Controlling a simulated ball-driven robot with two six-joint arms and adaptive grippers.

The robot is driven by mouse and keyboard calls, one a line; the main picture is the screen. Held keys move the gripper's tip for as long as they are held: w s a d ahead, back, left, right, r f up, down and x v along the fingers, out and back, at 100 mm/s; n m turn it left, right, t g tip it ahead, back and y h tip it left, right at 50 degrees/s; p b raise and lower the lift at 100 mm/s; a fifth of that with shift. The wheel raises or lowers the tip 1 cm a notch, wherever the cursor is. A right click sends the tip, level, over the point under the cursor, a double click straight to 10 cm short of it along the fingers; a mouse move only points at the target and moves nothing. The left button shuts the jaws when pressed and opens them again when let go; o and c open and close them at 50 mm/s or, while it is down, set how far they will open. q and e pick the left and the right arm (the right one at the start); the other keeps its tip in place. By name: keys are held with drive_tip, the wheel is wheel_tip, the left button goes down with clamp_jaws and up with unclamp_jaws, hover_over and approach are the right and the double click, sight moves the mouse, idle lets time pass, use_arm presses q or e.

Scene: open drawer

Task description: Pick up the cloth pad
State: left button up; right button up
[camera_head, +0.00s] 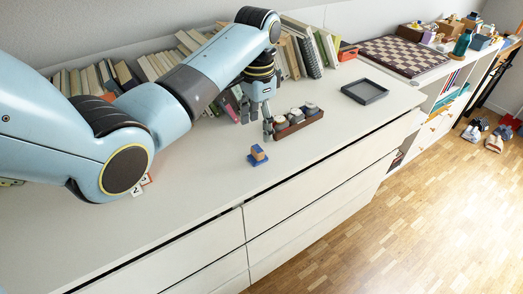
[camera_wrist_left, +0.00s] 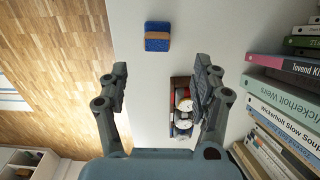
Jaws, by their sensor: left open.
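A small blue block with an orange-brown part (camera_head: 257,155) stands on the white dresser top near its front edge. It also shows in the left wrist view (camera_wrist_left: 157,36), as blue and orange bands, beyond the fingertips. I cannot tell for sure that it is the cloth pad; nothing else in view looks more like one. My left gripper (camera_head: 257,117) is open and empty, above the dresser top and behind the block, apart from it. Its spread fingers also show in the left wrist view (camera_wrist_left: 161,76). My right gripper is not in view.
A brown tray (camera_head: 299,126) with several round-topped items stands right of the left gripper. A row of books (camera_head: 310,52) lines the wall. A dark empty tray (camera_head: 365,91) and a chessboard (camera_head: 404,55) lie further right. The dresser top around the block is clear.

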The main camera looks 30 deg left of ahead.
sight(257, 149)
use_arm(q)
wheel_tip(257, 149, down, 2)
drive_tip(key=shift+s+f, duration=0.1)
drive_tip(key=shift+f, duration=0.5)
drive_tip(key=f, duration=0.4)
drive_tip(key=shift+s+d+f, duration=0.1)
drive_tip(key=shift+s+f, duration=0.15)
drive_tip(key=shift+s, duration=0.05)
drive_tip(key=shift+f, duration=0.3)
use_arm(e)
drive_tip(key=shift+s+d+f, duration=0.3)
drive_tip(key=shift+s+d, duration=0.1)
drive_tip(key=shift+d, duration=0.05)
use_arm(q)
drive_tip(key=shift+c, duration=0.5)
drive_tip(key=c, duration=1)
drive_tip(key=shift+o, duration=0.2)
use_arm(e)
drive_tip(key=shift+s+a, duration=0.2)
use_arm(q)
drive_tip(key=shift+r, duration=0.1)
